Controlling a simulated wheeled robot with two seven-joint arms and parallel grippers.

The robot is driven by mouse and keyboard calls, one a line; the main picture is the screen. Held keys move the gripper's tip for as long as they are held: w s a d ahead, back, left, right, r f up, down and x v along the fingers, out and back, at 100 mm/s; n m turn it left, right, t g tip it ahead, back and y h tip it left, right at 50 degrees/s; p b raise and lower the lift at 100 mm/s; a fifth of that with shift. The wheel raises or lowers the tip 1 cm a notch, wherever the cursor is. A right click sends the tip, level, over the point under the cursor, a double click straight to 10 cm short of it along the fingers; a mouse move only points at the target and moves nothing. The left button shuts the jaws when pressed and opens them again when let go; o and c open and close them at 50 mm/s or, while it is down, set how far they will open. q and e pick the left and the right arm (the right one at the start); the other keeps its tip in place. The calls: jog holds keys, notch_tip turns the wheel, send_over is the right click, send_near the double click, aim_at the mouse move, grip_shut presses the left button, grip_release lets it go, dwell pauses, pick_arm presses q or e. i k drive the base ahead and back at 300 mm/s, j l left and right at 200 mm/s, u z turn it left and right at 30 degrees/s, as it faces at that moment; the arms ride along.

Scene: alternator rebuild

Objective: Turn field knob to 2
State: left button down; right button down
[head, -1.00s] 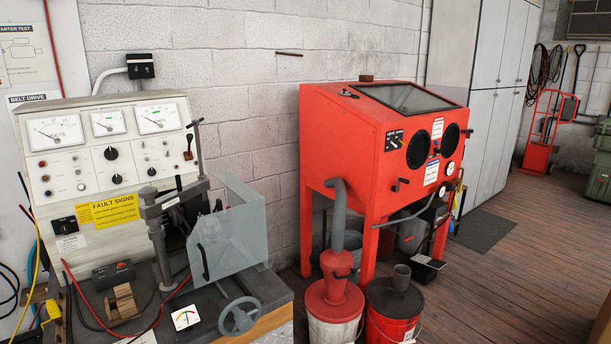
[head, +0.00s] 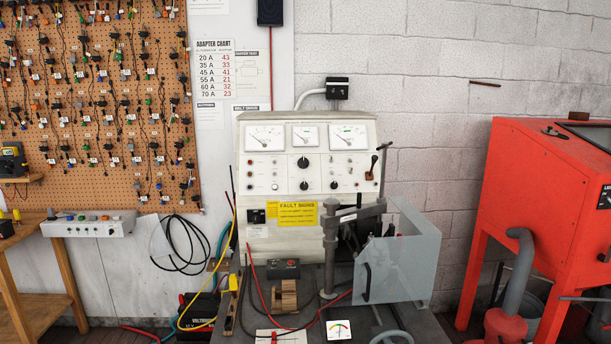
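The test bench panel (head: 270,228) stands upright in the middle of the head view, with meters across its top. A large black knob (head: 303,162) sits below the middle meter. Two smaller black knobs (head: 303,186) (head: 334,186) sit lower down. Another dark control (head: 257,216) is beside the yellow fault signs label (head: 297,214). The knob markings are too small to read, so I cannot tell which is the field knob or where it points. Neither of my grippers is in view.
A clear shield (head: 405,265), a grey post clamp (head: 330,245) and a handwheel (head: 391,338) stand before the panel's right side. A red cabinet (head: 530,200) stands right, a pegboard (head: 95,190) left.

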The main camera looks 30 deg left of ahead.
aim_at(303, 163)
jog(key=u, duration=1.05)
